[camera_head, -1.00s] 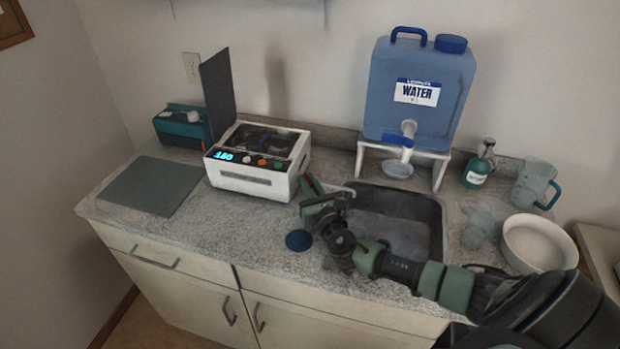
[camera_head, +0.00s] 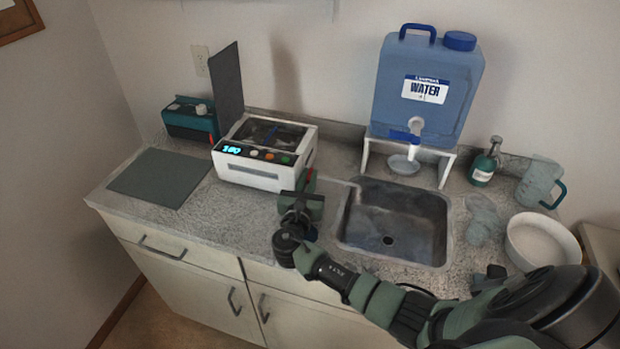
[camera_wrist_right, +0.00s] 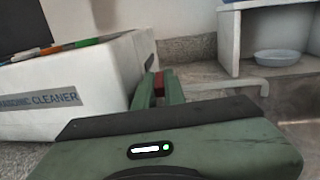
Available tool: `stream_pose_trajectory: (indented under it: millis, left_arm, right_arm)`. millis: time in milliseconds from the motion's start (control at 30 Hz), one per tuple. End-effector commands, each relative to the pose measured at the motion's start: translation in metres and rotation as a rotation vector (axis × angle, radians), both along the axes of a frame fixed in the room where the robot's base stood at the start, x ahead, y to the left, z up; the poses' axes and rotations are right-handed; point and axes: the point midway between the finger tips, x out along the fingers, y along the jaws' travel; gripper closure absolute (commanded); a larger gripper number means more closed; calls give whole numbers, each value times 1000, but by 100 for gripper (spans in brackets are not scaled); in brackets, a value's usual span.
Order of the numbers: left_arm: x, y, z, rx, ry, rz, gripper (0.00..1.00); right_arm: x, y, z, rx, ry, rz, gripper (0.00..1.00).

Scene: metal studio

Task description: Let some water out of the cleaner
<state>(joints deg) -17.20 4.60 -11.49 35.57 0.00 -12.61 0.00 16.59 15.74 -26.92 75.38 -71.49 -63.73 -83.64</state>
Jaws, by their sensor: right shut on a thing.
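The cleaner (camera_head: 262,178) is a white box on the counter with a lit display, several buttons and its dark lid (camera_head: 226,87) raised. In the right wrist view its labelled side (camera_wrist_right: 80,95) fills the left. My right gripper (camera_wrist_right: 160,88) is at the cleaner's right side, its green fingers shut on a small red part, seemingly a valve handle (camera_wrist_right: 158,84). A pale pipe (camera_wrist_right: 215,83) runs right from behind the gripper, towards the sink (camera_head: 392,212). The gripper also shows in the head view (camera_head: 308,182). I cannot see water flowing. My left gripper is not in view.
A blue water jug (camera_head: 425,105) stands on a white stand behind the sink. A green bottle (camera_head: 485,165), a clear pitcher (camera_head: 540,182) and a white bowl (camera_head: 540,243) stand at the right. A grey mat (camera_head: 160,178) lies left of the cleaner.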

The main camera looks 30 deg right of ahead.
Motion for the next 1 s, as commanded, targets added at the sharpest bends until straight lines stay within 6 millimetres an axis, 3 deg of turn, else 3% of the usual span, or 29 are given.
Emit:
stream_pose_trajectory:
  millis: [333, 367, 400, 1000]
  left_arm:
    - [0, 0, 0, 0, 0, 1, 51]
    - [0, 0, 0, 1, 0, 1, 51]
    - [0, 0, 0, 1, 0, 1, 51]
    - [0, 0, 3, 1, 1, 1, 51]
  right_arm:
    - [1, 0, 2, -3, -4, -2, 100]
    - [1, 0, 2, -3, -4, -2, 84]
    - [1, 0, 2, -3, -4, -2, 80]
    - [-1, -1, 1, -2, 1, 42, 80]
